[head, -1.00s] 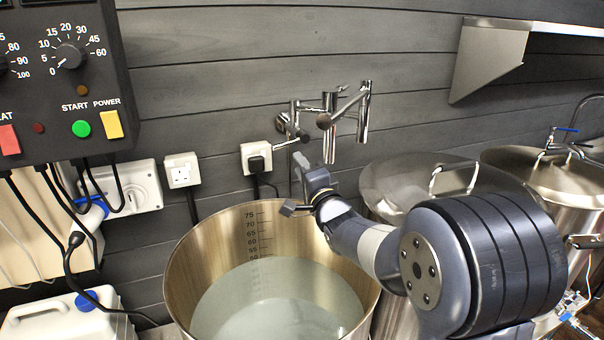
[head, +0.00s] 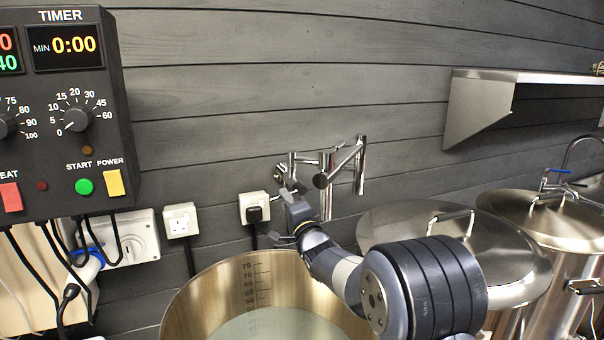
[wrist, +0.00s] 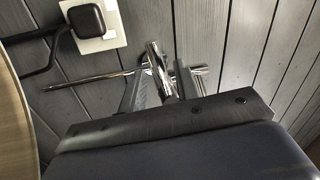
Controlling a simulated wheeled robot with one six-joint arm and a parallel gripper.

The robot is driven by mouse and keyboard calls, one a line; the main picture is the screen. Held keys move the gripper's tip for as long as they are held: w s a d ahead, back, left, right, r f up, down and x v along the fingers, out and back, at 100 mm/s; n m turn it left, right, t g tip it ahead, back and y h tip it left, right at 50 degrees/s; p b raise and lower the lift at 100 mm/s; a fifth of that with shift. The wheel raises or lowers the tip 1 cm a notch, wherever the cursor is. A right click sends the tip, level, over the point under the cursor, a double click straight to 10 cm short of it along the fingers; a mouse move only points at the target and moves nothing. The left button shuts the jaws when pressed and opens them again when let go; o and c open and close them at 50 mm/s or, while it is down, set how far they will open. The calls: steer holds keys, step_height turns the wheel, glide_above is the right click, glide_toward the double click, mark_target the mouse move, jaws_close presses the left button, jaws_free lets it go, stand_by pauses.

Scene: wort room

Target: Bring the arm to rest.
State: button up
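My arm reaches in from the lower right in the head view, over the right rim of the large steel pot (head: 190,290). My gripper (head: 281,215) is in front of the wall, just below the chrome swing tap (head: 325,185). In the wrist view my gripper (wrist: 160,82) has its two fingers apart. Part of the chrome tap (wrist: 157,62) shows between and beyond them. I cannot tell whether a finger touches it. I see nothing held.
A control box (head: 60,120) hangs at left, its timer at 0:00. Two lidded pots (head: 440,240) stand at right under a steel shelf (head: 530,78). Cloudy liquid (head: 280,326) lies in the open pot.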

steer(key=shift+p+x, duration=0.4)
steer(key=shift+x, duration=1.25)
steer(key=shift+f, duration=0.1)
steer(key=b+v, duration=0.4)
steer(key=v, duration=0.6)
steer(key=p+x, duration=0.4)
steer(key=x, duration=0.5)
steer(key=shift+w, duration=0.15)
steer(key=shift+w+a, duration=0.2)
steer(key=shift+w, duration=0.15)
steer(key=shift+d+f+n, duration=0.15)
steer(key=shift+f+n, duration=0.15)
steer(key=shift+n, duration=0.8)
